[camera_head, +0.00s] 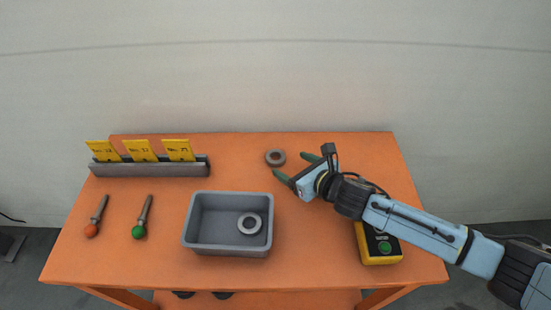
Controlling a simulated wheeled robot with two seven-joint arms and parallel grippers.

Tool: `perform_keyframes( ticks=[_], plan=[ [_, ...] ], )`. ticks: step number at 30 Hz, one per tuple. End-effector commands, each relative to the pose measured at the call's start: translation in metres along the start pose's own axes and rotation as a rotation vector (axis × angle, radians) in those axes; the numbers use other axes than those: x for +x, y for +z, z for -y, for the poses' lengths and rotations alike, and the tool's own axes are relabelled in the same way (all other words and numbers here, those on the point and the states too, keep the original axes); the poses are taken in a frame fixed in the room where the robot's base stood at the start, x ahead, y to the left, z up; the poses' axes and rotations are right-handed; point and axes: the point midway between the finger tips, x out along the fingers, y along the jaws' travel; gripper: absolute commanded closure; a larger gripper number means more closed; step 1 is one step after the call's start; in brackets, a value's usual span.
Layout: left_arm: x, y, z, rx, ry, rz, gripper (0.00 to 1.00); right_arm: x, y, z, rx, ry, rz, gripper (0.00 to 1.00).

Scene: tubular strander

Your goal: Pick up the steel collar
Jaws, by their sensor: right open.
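One steel collar (275,158), a grey ring, lies flat on the orange table near its back edge. A second grey ring (249,223) lies inside the grey bin, toward its right side. My right gripper (293,165) is open and empty, with its green-tipped fingers just right of the collar on the table. One fingertip is in front of the collar and the other is to its right; they appear apart from it. My left gripper is not in view.
The grey bin (186,232) stands mid-table. A grey rack (150,169) with yellow cards (140,150) is at the back left. An orange-ended tool (97,216) and a green-ended tool (142,217) lie at left. A yellow box (381,256) with a green button sits under my right arm.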

Motion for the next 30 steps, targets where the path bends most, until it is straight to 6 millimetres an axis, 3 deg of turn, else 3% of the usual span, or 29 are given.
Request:
perform_keyframes(
  ticks=[7,13,21,30],
  plan=[
    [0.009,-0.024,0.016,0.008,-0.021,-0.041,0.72,0.029,-0.004,-0.003,0.004,0.0,0.0,0.25],
    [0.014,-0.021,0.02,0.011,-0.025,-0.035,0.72,0.05,-0.004,-0.003,0.001,0.0,0.0,0.25],
    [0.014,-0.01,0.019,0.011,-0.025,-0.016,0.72,0.052,-0.003,-0.003,0.001,0.001,-0.001,0.25],
    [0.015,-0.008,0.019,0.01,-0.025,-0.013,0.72,0.052,-0.003,-0.003,0.001,0.001,-0.001,0.63]
  ],
)
